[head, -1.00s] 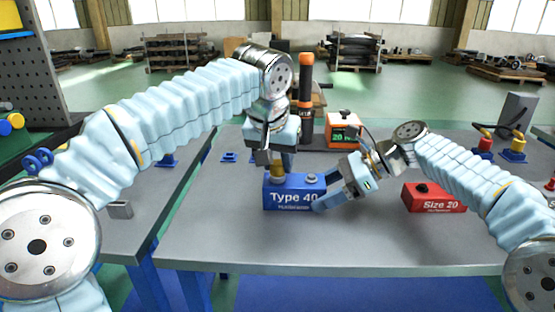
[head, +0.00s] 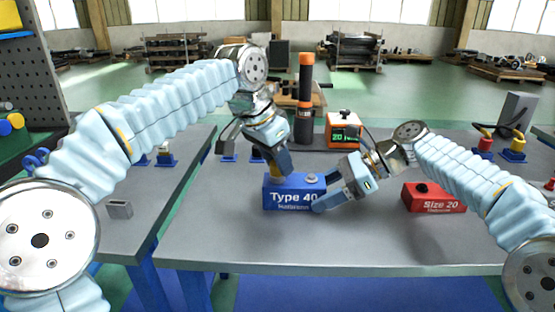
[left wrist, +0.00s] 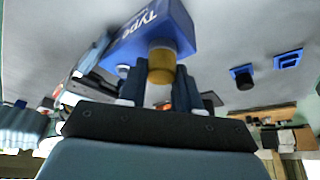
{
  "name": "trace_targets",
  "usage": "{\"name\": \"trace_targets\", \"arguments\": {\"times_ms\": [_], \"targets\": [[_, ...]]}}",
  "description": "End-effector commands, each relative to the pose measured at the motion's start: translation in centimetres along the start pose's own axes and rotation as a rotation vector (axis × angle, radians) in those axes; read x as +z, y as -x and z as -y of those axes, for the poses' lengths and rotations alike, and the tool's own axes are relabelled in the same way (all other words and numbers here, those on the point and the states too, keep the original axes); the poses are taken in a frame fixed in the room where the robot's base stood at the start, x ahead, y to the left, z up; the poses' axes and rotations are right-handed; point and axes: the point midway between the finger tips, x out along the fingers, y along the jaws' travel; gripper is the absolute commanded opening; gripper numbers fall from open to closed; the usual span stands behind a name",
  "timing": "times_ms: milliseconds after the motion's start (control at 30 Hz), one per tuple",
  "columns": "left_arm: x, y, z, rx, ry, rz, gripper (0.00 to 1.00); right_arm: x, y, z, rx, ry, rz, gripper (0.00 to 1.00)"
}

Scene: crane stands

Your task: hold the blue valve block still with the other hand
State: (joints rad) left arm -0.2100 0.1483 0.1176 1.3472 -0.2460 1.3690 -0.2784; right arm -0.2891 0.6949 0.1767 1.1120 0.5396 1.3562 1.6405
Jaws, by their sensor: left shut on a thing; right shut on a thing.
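The blue valve block (head: 290,198), marked "Type 40", stands upright on the grey bench; it also shows in the left wrist view (left wrist: 172,22). A brass-yellow fitting (head: 275,172) sits on the left part of its top, with a small grey port to the right. My left gripper (head: 279,165) is shut on this fitting from above, tilted; in the left wrist view the fitting (left wrist: 161,66) lies between the fingers. My right gripper (head: 329,197) is shut on the block's right end, partly hiding it.
A red block (head: 434,198) marked "Size 20" lies on the right, near my right forearm. An orange display unit (head: 343,130) and a black post with orange bands (head: 305,100) stand behind. The front of the bench (head: 320,240) is clear.

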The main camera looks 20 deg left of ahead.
Motion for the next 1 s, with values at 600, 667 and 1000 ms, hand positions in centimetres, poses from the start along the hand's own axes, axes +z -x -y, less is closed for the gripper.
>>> {"name": "trace_targets", "arguments": {"times_ms": [600,667,1000], "targets": [[0.2,-0.3,0.0,0.114,-0.268,0.010,0.63,0.1,0.1,0.1,-0.004,0.001,0.002,0.27],[0.2,-0.3,0.0,0.114,-0.267,0.009,0.63,0.1,0.1,0.0,-0.003,0.001,0.002,0.27],[0.0,0.7,0.1,0.111,-0.267,0.005,0.63,0.1,0.0,0.0,-0.001,0.001,0.002,0.27]]}}
